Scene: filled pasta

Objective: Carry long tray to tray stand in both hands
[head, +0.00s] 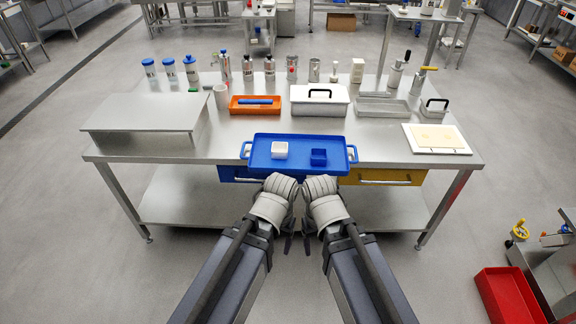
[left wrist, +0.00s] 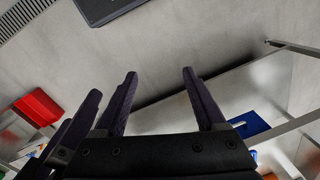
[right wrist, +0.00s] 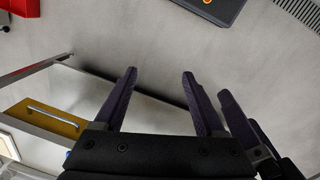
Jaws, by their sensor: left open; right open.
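The long blue tray (head: 298,167) lies on the steel table near its front edge, with a handle at each short end. The likely tray stand is the low grey platform (head: 145,112) at the table's left. My left gripper (head: 288,240) and my right gripper (head: 307,240) are side by side in front of the table, pointing down, apart from the tray. In the left wrist view (left wrist: 158,80) and right wrist view (right wrist: 160,78) the fingers are spread and empty.
Behind the tray are an orange tray (head: 256,110), a white lidded box (head: 319,108) and a grey tray (head: 382,107). Several bottles line the back edge. A white board (head: 436,150) lies at the right. A red bin (head: 509,296) is on the floor at right.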

